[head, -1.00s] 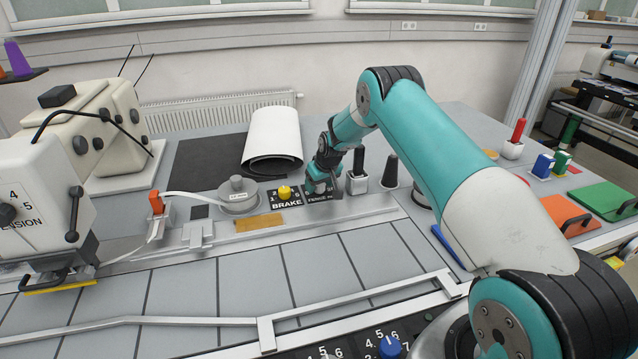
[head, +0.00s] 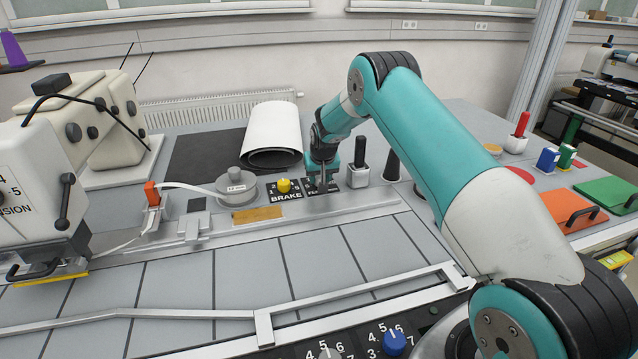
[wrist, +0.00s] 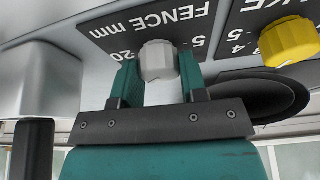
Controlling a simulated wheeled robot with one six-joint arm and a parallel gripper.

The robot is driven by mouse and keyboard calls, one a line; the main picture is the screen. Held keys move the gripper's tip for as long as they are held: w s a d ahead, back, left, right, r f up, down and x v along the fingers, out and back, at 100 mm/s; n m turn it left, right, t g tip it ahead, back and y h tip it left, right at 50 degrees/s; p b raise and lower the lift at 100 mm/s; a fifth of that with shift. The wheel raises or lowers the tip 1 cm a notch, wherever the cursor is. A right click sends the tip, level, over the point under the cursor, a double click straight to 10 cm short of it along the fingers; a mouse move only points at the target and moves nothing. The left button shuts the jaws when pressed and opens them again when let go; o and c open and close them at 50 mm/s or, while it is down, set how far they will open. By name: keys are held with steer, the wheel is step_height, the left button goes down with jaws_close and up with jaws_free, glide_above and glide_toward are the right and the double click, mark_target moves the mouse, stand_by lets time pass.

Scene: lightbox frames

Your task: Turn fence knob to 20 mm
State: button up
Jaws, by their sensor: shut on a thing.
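The fence knob (wrist: 158,60) is light grey and ridged, on a black plate lettered FENCE mm (wrist: 112,36). The plate appears upside down in the wrist view, with 20 at the left and 5 at the right. My gripper (wrist: 160,78) is shut on the knob, one teal finger on each side. The knob's pointer mark cannot be made out. In the head view my gripper (head: 320,184) reaches down onto the fence plate, right of the yellow brake knob (head: 284,185), and hides the fence knob.
The brake knob also shows at the wrist view's upper right (wrist: 290,42). A black-handled block (head: 358,172) and a dark cone (head: 391,166) stand close right of my gripper. A grey round weight (head: 236,188) sits left.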

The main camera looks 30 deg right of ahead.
steer(key=m+b, duration=0.1)
steer(key=m, duration=0.1)
steer(key=m+g+h+b, duration=0.1)
steer(key=m+b, duration=0.1)
steer(key=shift+w+a+f, duration=0.1)
steer(key=shift+a+f, duration=0.05)
steer(key=shift+m+g+h+b, duration=0.6)
steer(key=shift+m+b, duration=0.55)
steer(key=shift+m, duration=0.95)
steer(key=shift+r, duration=0.2)
steer(key=o, duration=0.9)
steer(key=b+v, duration=0.2)
steer(key=v, duration=1.5)
steer(key=shift+r, duration=0.15)
steer(key=shift+a, duration=0.2)
